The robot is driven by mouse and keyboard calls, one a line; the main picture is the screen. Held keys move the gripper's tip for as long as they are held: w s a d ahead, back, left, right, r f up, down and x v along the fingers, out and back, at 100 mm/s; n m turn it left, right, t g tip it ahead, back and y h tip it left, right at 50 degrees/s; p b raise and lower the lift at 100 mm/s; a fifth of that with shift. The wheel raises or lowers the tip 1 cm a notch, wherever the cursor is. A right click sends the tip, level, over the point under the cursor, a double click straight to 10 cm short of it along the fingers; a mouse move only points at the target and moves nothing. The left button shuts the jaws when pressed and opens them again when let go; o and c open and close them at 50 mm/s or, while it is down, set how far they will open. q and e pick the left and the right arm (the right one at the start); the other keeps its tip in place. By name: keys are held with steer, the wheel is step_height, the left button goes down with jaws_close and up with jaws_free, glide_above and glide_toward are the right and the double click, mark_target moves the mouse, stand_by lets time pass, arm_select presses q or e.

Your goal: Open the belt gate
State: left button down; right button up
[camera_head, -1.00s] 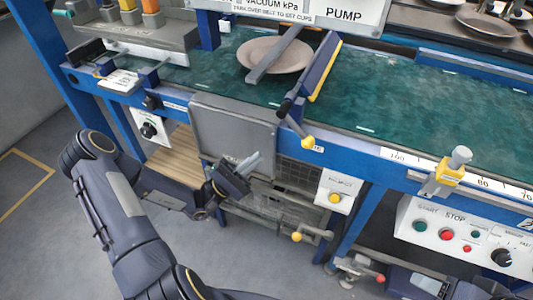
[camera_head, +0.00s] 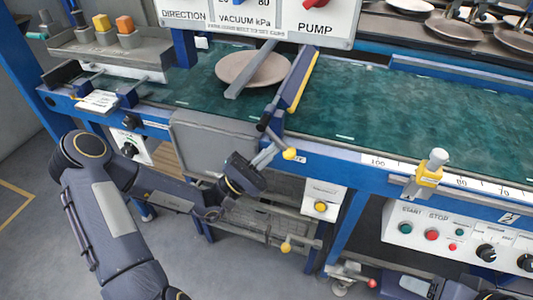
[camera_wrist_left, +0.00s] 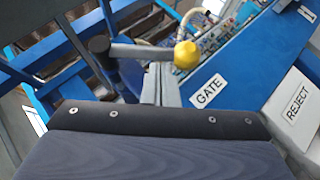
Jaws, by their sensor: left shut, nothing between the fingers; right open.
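The belt gate (camera_head: 296,82), a blue bar with a yellow edge, lies slanted across the green belt. A lever with a yellow knob (camera_head: 289,154) hangs at its front end. In the left wrist view the grey lever rod ends in this yellow knob (camera_wrist_left: 187,55), beside a GATE label (camera_wrist_left: 208,92). My left gripper (camera_head: 266,156) is shut and empty, just left of the knob. Its fingertips (camera_wrist_left: 160,85) are close to the rod; I cannot tell whether they touch. My right gripper (camera_head: 398,283) is low at the bottom right, open, its fingers hard to make out.
A plate (camera_head: 252,68) lies on the belt (camera_head: 390,105) left of the gate, under a grey bar. A grey panel (camera_head: 205,143) hangs below the belt frame. A yellow clamp (camera_head: 429,175) and a button box (camera_head: 440,232) are on the right. A REJECT label (camera_wrist_left: 297,103) is near GATE.

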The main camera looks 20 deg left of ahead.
mark_target(289, 152)
arm_select(q)
steer(key=shift+d+r+n+t+y, duration=0.1)
steer(key=shift+d+n+t+y, duration=0.25)
steer(key=shift+n+t, duration=0.55)
steer(key=d+r+n+t+p, duration=0.1)
steer(key=d+p, duration=0.1)
steer(key=p, duration=0.1)
steer(key=d+r+n+t+y+p, duration=0.1)
steer(key=d+r+n+t+p, duration=0.1)
steer(key=p, duration=0.2)
steer(key=shift+d+r+y, duration=0.1)
steer(key=shift+r+y, duration=0.1)
steer(key=shift+y, duration=0.05)
stand_by(0.6)
